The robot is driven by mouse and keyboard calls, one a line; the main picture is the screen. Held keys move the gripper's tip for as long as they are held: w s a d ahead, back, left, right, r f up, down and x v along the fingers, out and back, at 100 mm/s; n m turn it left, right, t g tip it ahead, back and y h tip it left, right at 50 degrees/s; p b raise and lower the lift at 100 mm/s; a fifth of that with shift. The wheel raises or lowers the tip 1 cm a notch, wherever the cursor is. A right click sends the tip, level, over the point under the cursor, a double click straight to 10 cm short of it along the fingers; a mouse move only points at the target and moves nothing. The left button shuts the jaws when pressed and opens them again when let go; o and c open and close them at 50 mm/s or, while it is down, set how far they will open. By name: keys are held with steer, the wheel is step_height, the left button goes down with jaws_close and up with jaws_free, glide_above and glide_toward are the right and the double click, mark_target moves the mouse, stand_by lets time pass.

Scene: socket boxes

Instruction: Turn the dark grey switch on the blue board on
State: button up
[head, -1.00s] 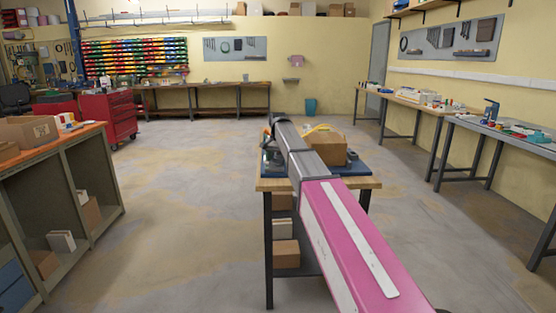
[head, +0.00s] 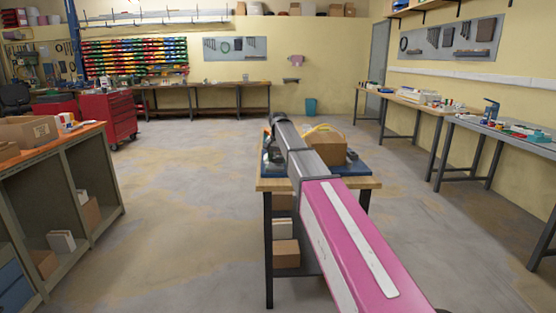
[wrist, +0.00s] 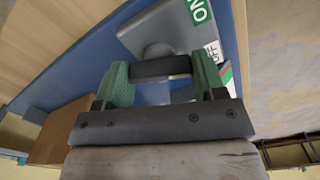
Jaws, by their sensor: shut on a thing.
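In the wrist view, the blue board (wrist: 75,68) lies on the wooden table top. On it is a grey switch body (wrist: 165,20) with a dark grey handle (wrist: 163,68). A green-edged ON label (wrist: 198,11) and an OFF label (wrist: 213,51) are beside it. My gripper (wrist: 163,74) has its green fingers on either side of the dark handle and is shut on it. In the head view, the blue board (head: 358,168) shows on the small table, while my arm hides the gripper and most of the switch.
An orange-topped bench (head: 58,142) stands at the left.

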steer(key=n, duration=0.5)
steer(key=shift+n, duration=2.5)
steer(key=o, duration=0.9)
step_height(320, 180, up, 11)
steer(key=shift+f, duration=0.1)
